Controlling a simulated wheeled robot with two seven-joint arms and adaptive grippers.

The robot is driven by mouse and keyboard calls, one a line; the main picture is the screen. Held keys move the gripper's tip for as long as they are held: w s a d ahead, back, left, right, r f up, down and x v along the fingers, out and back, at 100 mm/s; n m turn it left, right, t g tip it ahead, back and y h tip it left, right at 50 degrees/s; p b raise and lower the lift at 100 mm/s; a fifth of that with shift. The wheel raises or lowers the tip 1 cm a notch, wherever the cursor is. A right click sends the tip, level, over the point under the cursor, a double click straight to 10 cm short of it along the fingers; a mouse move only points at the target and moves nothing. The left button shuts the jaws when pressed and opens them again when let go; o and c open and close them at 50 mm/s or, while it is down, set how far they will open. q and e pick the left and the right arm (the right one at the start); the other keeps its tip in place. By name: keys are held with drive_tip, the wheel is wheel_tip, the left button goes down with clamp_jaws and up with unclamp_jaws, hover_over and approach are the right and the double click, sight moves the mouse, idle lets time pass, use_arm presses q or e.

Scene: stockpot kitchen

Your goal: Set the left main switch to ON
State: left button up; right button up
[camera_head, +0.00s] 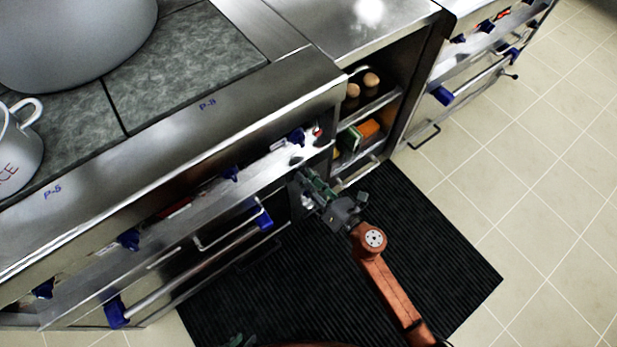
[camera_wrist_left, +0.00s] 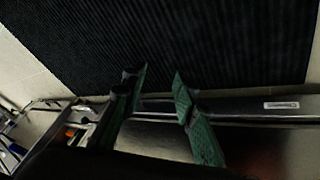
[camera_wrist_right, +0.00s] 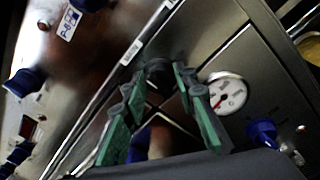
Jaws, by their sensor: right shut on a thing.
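A dark round switch knob (camera_wrist_right: 158,72), apparently the left main switch, sits on the steel front panel in the right wrist view. My right gripper (camera_wrist_right: 159,78) has its green fingers on either side of it and is shut on it. In the head view my right gripper (camera_head: 308,184) is at the right end of the near stove's front, and its fingers hide the knob. No ON or OFF marking is readable.
A white gauge (camera_wrist_right: 227,94) and a blue knob (camera_wrist_right: 262,131) are beside the right gripper. The near stove has several blue knobs and an oven handle (camera_head: 215,262). An open shelf (camera_head: 372,108) stands to its right. A black mat (camera_head: 430,235) covers the clear floor.

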drive_tip(key=shift+d, duration=0.1)
drive_tip(key=shift+m+p, duration=0.35)
drive_tip(key=shift+m, duration=0.85)
use_arm(q)
drive_tip(key=s+a+r+g+y+p, duration=0.2)
drive_tip(key=s+a+r+g+p, duration=0.35)
drive_tip(key=s+a+r, duration=0.4)
use_arm(e)
drive_tip(key=m+t, duration=0.1)
drive_tip(key=m, duration=1.2)
drive_tip(key=shift+f, duration=0.1)
drive_tip(key=shift+m+p, duration=0.3)
drive_tip(key=shift+m, duration=0.1)
use_arm(q)
drive_tip(key=shift+s+d+f+p, duration=0.1)
drive_tip(key=shift+d+f+p, duration=0.1)
drive_tip(key=shift+f, duration=0.35)
drive_tip(key=shift+s+d+f+p, duration=0.15)
drive_tip(key=shift+d+f+p, duration=0.05)
drive_tip(key=shift+f, duration=0.35)
drive_tip(key=shift+s+d+f+p, duration=0.1)
drive_tip(key=shift+d+f+p, duration=0.1)
drive_tip(key=shift+f, duration=0.35)
use_arm(e)
drive_tip(key=shift+f+m+h, duration=0.15)
drive_tip(key=shift+m+h, duration=0.15)
drive_tip(key=shift+m, duration=1)
drive_tip(key=o, duration=1.2)
drive_tip(key=shift+c, duration=0.2)
